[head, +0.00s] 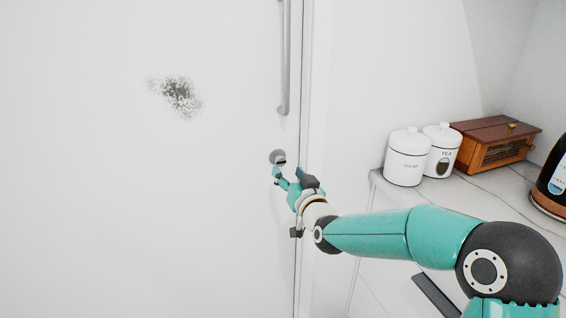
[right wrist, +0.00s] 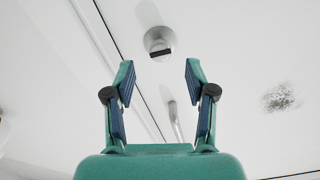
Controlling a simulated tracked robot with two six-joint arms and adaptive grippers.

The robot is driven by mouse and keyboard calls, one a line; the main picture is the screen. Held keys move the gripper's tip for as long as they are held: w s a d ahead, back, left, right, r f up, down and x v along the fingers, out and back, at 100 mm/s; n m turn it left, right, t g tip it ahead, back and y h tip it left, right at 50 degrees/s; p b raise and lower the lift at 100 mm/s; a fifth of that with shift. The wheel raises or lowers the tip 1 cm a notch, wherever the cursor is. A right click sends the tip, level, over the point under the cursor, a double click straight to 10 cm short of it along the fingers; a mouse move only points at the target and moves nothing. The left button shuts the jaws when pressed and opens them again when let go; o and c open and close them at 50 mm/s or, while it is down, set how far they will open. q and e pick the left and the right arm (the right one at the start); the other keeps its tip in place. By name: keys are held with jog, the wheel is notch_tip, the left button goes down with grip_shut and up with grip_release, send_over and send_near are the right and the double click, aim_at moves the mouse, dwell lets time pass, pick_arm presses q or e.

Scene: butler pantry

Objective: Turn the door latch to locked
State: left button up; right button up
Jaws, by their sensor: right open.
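The door latch (head: 278,156) is a small round grey fitting on the white door (head: 130,220), near its right edge and below the long handle. It also shows in the right wrist view (right wrist: 158,38), with a dark bar across its lower part. My right gripper (head: 289,175) is just below and to the right of the latch in the head view. In the right wrist view its two fingers (right wrist: 160,66) are spread with nothing between them, and the latch lies beyond the tips. Whether a finger touches the latch I cannot tell. My left gripper is not in view.
A long grey vertical handle (head: 285,60) is on the door above the latch. A dark speckled patch (head: 178,94) marks the door. At right, a counter (head: 480,195) holds two white canisters (head: 407,158), a wooden box (head: 490,150) and a dark kettle-like object (head: 551,185).

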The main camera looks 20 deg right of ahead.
aim_at(281, 163)
jog(key=shift+w+a+p, duration=0.1)
jog(key=shift+w+p, duration=0.25)
jog(key=shift+w, duration=2.25)
jog(key=shift+c, duration=0.3)
grip_shut()
